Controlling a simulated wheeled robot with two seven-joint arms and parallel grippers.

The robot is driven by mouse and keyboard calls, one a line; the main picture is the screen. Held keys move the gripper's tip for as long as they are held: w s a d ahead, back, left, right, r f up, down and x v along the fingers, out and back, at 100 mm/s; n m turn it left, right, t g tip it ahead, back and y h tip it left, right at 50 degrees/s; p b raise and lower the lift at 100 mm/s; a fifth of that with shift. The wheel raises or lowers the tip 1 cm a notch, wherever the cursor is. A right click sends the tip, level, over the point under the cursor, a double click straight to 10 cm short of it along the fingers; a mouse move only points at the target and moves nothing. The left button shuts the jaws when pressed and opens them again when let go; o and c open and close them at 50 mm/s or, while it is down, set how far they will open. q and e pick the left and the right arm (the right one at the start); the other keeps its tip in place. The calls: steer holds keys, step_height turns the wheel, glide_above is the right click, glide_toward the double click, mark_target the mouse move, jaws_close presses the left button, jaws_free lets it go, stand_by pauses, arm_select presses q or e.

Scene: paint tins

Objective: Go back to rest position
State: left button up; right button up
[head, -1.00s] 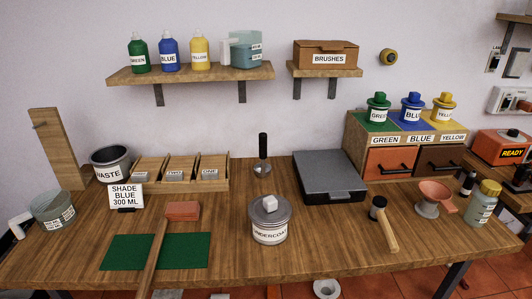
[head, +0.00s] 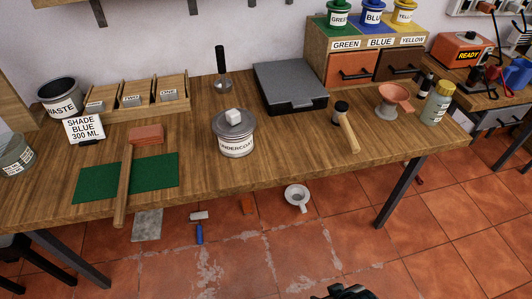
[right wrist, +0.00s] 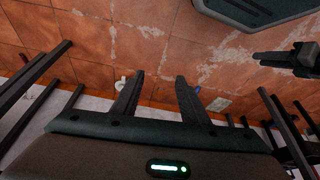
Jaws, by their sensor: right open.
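My right gripper (right wrist: 160,75) shows in the right wrist view with its two dark fingers apart and nothing between them. It is over the tiled floor, clear of the table. A dark piece of my arm (head: 345,292) shows at the bottom edge of the head view. At the right of the right wrist view is a dark jointed part that looks like my left gripper (right wrist: 285,58); its jaws are too unclear to read. The left gripper is not in the head view.
The wooden table (head: 270,155) stands ahead, holding an undercoat tin (head: 236,140) with a white block on its lid, a mallet (head: 345,125) and a grey case (head: 290,88). A white cup (head: 298,197) and a roller (head: 199,225) lie on the floor (head: 330,245). The near floor is clear.

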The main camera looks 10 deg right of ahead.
steer(key=a+f+t, duration=0.1)
steer(key=a+f, duration=0.1)
steer(key=f, duration=1.1)
steer(key=s+a+f+t+y, duration=0.1)
steer(key=a+f+t, duration=0.1)
steer(key=f, duration=1.1)
steer(key=shift+a+f+n, duration=0.25)
steer(key=shift+n, duration=0.05)
